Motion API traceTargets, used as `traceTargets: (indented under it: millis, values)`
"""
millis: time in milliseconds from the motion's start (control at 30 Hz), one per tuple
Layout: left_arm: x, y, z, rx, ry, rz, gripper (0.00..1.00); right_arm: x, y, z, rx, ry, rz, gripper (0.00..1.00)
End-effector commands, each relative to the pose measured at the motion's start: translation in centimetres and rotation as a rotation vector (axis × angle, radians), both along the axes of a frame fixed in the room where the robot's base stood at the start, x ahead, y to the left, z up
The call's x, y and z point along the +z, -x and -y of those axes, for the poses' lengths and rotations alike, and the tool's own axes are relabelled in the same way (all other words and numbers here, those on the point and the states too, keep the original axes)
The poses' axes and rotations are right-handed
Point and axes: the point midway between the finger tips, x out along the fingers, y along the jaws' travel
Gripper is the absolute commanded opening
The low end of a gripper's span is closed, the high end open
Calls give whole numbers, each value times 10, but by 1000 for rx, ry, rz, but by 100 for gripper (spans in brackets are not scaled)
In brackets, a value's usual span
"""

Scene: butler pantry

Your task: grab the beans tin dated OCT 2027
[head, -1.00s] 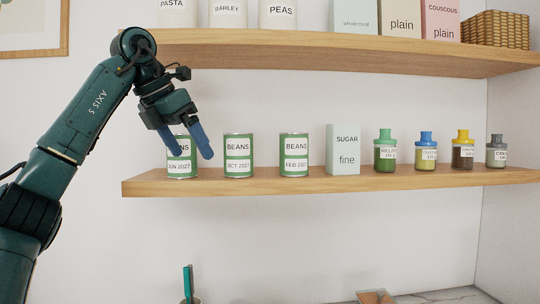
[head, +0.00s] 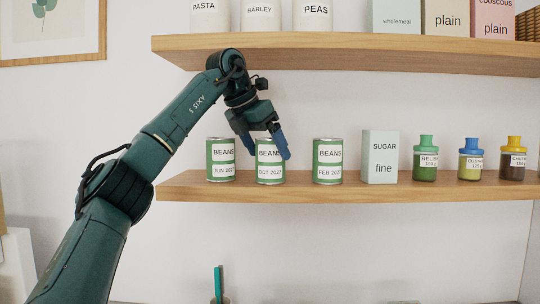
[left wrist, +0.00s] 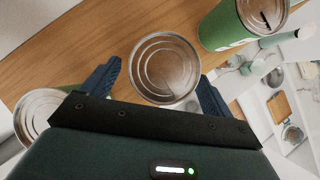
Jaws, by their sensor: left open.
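Three green beans tins stand upright on the lower shelf in the head view: JUN 2027 (head: 221,160) at left, OCT 2027 (head: 270,171) in the middle, FEB 2027 (head: 328,161) at right. My left gripper (head: 267,151) is open at the OCT 2027 tin, its blue fingers overlapping the tin in the picture. In the left wrist view the round metal lid of a tin (left wrist: 165,68) lies between the two spread fingers (left wrist: 159,88), with gaps showing. The OCT label is partly hidden by the fingers. My right gripper is out of view.
The lower wooden shelf (head: 460,189) also holds a sugar box (head: 380,158) and several capped jars right of the tins. Neighbouring tins stand close on both sides of the gripper.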

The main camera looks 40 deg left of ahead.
Motion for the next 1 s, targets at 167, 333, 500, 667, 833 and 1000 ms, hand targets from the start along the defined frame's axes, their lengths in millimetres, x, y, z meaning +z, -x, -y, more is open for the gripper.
traceTargets:
  millis: [167, 333, 500, 667, 833, 1000]
  values:
    - [-5, -21, 1, 1, -2, -2, 87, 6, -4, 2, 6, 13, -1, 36]
    - [-10, -24, 2, 0, -1, 0, 87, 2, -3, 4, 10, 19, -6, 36]
    - [-10, -24, 2, 0, -1, 0, 83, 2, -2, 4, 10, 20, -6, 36]
    - [-10, -24, 2, 0, -1, 1, 70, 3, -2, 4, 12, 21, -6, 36]
    - [-10, -23, 2, 1, -1, 1, 56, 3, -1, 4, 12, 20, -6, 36]
    - [-10, -23, 2, 1, -1, 1, 42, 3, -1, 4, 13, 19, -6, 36]
